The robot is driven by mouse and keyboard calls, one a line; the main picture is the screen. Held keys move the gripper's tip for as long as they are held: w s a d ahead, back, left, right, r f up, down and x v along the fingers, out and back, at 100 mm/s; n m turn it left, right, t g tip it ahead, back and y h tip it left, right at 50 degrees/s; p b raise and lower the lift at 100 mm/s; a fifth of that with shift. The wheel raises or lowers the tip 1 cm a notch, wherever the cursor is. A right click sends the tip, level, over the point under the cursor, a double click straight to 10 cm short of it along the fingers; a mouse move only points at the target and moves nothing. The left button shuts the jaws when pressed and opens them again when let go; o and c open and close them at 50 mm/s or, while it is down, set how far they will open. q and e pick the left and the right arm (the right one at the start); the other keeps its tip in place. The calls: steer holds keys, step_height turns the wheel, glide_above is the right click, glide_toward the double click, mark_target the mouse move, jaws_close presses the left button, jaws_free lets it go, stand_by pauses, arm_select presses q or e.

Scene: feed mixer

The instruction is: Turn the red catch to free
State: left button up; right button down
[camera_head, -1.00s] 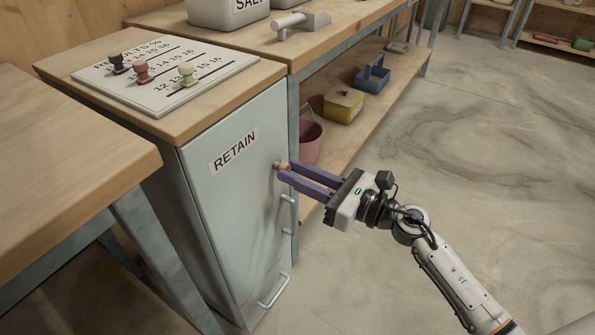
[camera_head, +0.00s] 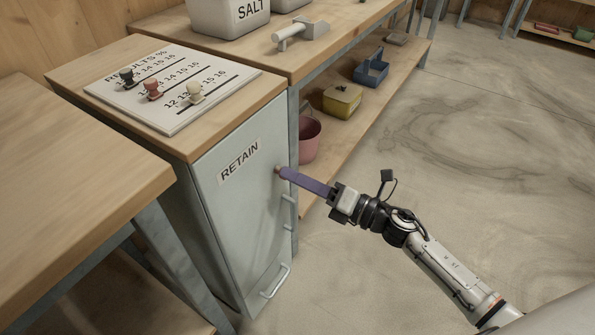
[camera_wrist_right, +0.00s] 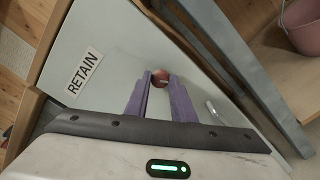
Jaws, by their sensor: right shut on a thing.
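The red catch (camera_head: 278,171) is a small reddish knob on the front of the grey cabinet marked RETAIN (camera_head: 228,210), near its upper right edge. In the right wrist view the catch (camera_wrist_right: 160,78) shows between the purple fingertips. My right gripper (camera_head: 284,173) is shut on it, with its fingers seen edge-on in the head view, one over the other. The right wrist view shows the gripper (camera_wrist_right: 160,84) rolled relative to the cabinet front. The fingers cover part of the catch, and I cannot tell which way it is turned. My left gripper is not in view.
Below the catch are metal handles (camera_head: 274,281) on the cabinet front. A results board (camera_head: 180,122) with several pegs lies on the cabinet top. A pink bucket (camera_head: 309,139), yellow box (camera_head: 342,101) and blue carrier (camera_head: 371,70) stand on the low shelf at right. The floor at right is clear.

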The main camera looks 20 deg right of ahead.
arm_select(q)
steer(key=p, duration=0.1)
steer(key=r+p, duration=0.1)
steer(key=p, duration=0.1)
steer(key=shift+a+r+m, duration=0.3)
arm_select(e)
steer(key=m, duration=0.6)
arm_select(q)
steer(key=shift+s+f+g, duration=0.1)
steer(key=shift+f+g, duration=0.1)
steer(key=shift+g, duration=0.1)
arm_select(e)
steer(key=shift+m, duration=0.4)
steer(key=c, duration=1.6)
jaws_free()
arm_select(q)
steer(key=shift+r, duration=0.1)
arm_select(e)
steer(key=shift+o, duration=0.4)
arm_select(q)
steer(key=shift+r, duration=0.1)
